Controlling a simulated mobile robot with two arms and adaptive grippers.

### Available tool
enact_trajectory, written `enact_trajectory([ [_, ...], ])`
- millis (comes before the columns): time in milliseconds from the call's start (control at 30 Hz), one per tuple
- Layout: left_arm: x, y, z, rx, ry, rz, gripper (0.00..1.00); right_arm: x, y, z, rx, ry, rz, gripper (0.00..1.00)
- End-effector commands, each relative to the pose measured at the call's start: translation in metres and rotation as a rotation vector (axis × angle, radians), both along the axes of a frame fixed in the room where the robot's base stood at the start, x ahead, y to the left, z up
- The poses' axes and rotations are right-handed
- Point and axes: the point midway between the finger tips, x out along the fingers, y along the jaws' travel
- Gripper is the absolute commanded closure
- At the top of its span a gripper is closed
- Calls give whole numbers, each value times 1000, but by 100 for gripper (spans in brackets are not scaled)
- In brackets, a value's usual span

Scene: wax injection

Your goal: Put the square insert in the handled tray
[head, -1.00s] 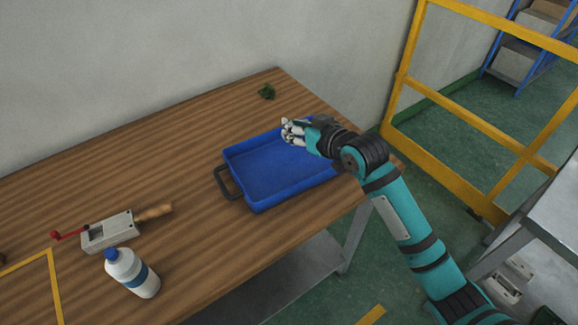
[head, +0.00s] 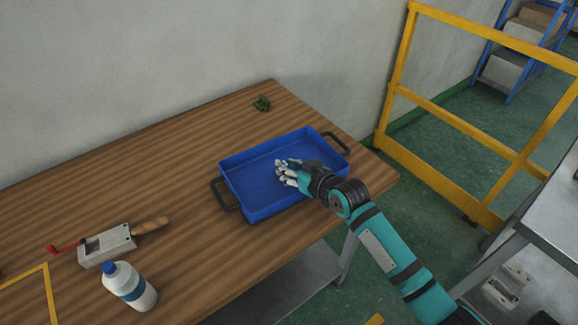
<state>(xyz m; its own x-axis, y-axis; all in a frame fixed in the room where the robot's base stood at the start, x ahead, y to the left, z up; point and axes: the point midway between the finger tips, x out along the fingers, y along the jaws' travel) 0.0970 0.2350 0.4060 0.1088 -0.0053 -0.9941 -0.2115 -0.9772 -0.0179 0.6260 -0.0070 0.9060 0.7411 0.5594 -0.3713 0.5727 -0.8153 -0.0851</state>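The handled tray (head: 250,207) is blue and shallow, with a dark handle at each end, and lies on the wooden table. My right gripper (head: 284,172) is over the tray's inside, near its middle right. Its pale fingers point left; whether they are open or shut, or hold anything, I cannot make out. No square insert is clearly visible. A small dark green piece (head: 262,103) lies near the table's back edge behind the tray; its shape is too small to identify. My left gripper is out of view.
On the wooden table (head: 130,180), a grey metal tool (head: 107,245) with a wooden handle and red crank lies at left. A white bottle with a blue cap (head: 131,287) stands in front of it. A yellow railing (head: 455,120) stands beyond the table's right end.

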Motion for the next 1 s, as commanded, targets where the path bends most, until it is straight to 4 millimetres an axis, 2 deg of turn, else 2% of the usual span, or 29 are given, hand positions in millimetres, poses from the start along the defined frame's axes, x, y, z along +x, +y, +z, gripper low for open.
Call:
enact_trajectory([
  [33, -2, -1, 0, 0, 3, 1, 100, 0, 0, 0, 0, 0, 0, 67],
  [100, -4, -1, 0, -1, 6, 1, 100, 0, 0, 0, 0, 0, 0, 59],
  [467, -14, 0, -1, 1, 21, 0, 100, -5, -4, 2, -1, 1, -1, 59],
  [1000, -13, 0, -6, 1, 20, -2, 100, -78, -60, 39, -2, 0, 0, 59],
])
